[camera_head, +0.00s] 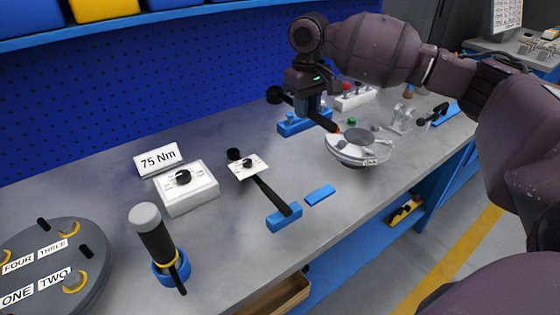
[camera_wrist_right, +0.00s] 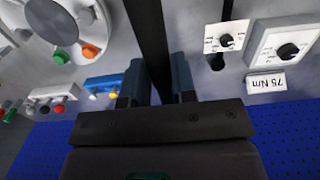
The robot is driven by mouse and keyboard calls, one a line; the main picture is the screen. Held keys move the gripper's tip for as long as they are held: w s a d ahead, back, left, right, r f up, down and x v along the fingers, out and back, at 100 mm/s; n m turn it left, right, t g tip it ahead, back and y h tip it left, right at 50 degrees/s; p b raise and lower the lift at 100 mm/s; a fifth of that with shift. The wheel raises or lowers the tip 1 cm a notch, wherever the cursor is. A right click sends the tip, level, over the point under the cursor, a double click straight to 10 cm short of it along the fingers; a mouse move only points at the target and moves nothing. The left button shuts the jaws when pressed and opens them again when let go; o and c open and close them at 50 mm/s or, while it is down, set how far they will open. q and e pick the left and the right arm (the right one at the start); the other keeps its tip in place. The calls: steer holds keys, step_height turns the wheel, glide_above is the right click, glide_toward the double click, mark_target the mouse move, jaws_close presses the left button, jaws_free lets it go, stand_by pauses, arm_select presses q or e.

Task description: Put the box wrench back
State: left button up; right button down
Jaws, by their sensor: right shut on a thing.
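My right gripper (camera_head: 308,106) hangs over the back part of the bench, beside a blue block (camera_head: 292,127). It is shut on a long dark bar, the box wrench (camera_head: 323,122), which also runs up between the two fingers in the right wrist view (camera_wrist_right: 150,40). One end of the wrench points toward the round grey part; a black round end shows behind the gripper at its left. Whether the wrench touches anything below cannot be told. My left gripper is not in view.
A round grey part (camera_head: 358,150) stands right of the gripper. A dial wrench (camera_head: 268,195) reaches over a blue rest (camera_head: 284,218), with a flat blue block (camera_head: 320,194) beside it. A dial box (camera_head: 187,190), a 75 Nm sign (camera_head: 158,158) and a labelled disc (camera_head: 50,260) are left.

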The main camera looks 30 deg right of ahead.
steer(key=b, duration=0.3)
glide_above(302, 181)
step_height(302, 181, down, 13)
steer(key=shift+w+f, duration=0.1)
steer(key=shift+f, duration=0.5)
step_height(302, 181, down, 5)
steer(key=shift+d+f+b, duration=0.1)
steer(key=shift+f+b, duration=0.1)
steer(key=shift+b, duration=0.5)
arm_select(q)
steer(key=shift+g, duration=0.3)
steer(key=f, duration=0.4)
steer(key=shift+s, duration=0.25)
arm_select(e)
steer(key=shift+r, duration=0.15)
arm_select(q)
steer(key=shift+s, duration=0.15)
arm_select(e)
steer(key=c, duration=0.9)
jaws_free()
steer(key=shift+c, duration=0.2)
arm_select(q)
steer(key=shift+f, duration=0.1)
